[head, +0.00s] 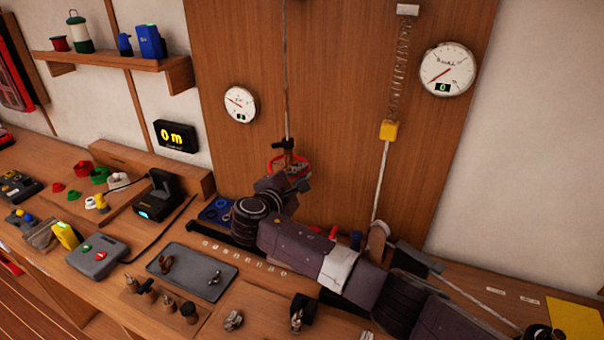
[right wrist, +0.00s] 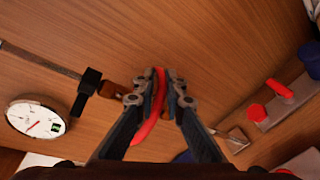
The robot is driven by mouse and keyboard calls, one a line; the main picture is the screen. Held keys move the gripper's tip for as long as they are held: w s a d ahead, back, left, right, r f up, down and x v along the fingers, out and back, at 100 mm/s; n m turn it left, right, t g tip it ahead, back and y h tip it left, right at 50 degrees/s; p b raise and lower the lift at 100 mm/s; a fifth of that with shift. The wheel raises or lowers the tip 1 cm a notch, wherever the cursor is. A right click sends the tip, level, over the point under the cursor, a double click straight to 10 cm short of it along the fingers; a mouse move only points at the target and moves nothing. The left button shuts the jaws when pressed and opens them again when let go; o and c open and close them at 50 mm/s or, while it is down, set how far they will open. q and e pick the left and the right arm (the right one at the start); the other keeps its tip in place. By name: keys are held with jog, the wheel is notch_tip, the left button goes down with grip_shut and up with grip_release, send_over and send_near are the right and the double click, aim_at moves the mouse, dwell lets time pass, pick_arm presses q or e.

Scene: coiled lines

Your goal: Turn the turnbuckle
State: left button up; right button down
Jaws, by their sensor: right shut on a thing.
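The red turnbuckle (head: 293,164) hangs on a thin vertical line in front of the wooden back panel in the head view. My right gripper (head: 287,178) reaches up to it from below and hides part of it. In the right wrist view the right gripper (right wrist: 158,84) is shut on the red turnbuckle (right wrist: 150,112), which shows as a curved red strip between the two fingers. A black block (right wrist: 87,92) and a brown piece (right wrist: 117,90) are in line with it on the left. My left gripper is not in view.
A round gauge (head: 240,104) is left of the line. A spring (head: 398,75) with a yellow block (head: 388,130) and a larger gauge (head: 447,69) are on the right. A grey tray (head: 192,271) and several small parts lie on the bench below my arm.

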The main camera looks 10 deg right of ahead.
jog(key=shift+s+a+f, duration=0.1)
jog(key=shift+f, duration=0.3)
jog(key=c, duration=2)
grip_release()
jog(key=shift+r, duration=0.1)
jog(key=shift+a, duration=0.1)
jog(key=shift+r, duration=0.15)
jog(key=v, duration=1.1)
jog(key=shift+s+a, duration=0.25)
jog(key=shift+s, duration=0.05)
